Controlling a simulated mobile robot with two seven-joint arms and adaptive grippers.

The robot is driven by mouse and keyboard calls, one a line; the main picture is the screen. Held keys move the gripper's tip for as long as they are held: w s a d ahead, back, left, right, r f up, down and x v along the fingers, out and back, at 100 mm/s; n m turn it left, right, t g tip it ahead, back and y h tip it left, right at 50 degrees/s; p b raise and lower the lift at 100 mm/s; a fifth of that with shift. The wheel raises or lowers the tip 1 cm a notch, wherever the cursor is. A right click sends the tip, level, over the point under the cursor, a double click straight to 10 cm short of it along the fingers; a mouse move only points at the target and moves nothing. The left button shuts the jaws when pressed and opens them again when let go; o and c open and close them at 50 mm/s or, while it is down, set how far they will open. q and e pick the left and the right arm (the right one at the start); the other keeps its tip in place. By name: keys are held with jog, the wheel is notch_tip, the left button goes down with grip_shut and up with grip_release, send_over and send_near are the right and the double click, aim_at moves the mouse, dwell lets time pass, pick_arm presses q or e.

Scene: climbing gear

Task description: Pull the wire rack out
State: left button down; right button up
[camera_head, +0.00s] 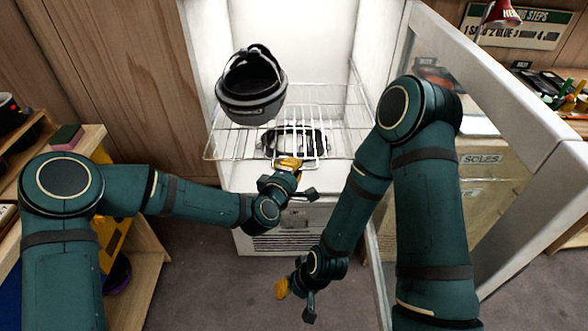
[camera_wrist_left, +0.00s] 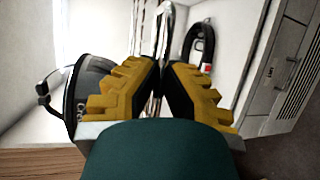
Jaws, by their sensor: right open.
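The wire rack (camera_head: 222,149) sits inside an open white cabinet, and its front edge reaches to the cabinet's front. A dark helmet (camera_head: 252,97) rests on the rack's left part. My left gripper (camera_head: 289,165) is at the middle of the rack's front edge. In the left wrist view its yellow fingers (camera_wrist_left: 162,68) come together at the tips around a thin metal wire of the rack (camera_wrist_left: 161,38). The helmet shows left of the fingers (camera_wrist_left: 88,88). My right gripper (camera_head: 295,294) is open and empty, low in front of the cabinet and apart from the rack.
The cabinet door (camera_head: 490,75) stands open on the right, beyond my right arm. A dark looped object (camera_head: 318,140) is at the rack, partly hidden by wires. Wooden shelving (camera_head: 150,265) stands at the left. The grey floor (camera_head: 200,285) before the cabinet is clear.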

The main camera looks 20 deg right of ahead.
pick_arm(q)
jog(key=shift+d, duration=0.1)
jog(key=c, duration=1.1)
grip_release()
jog(key=shift+o, duration=0.2)
jog(key=v, duration=1.2)
jog(key=s+a+f+m+g+y, duration=0.3)
jog(key=s+a+f+m+g, duration=0.1)
jog(key=a+f, duration=0.6)
jog(key=s+a+f+m+g+y, duration=0.3)
jog(key=s+a+f+m+g, duration=0.2)
jog(key=s+a+f, duration=0.4)
notch_tip(320, 180, down, 4)
jog(key=shift+s+a+r+m+g, duration=0.3)
jog(key=shift+a+g, duration=0.1)
jog(key=shift+g, duration=0.3)
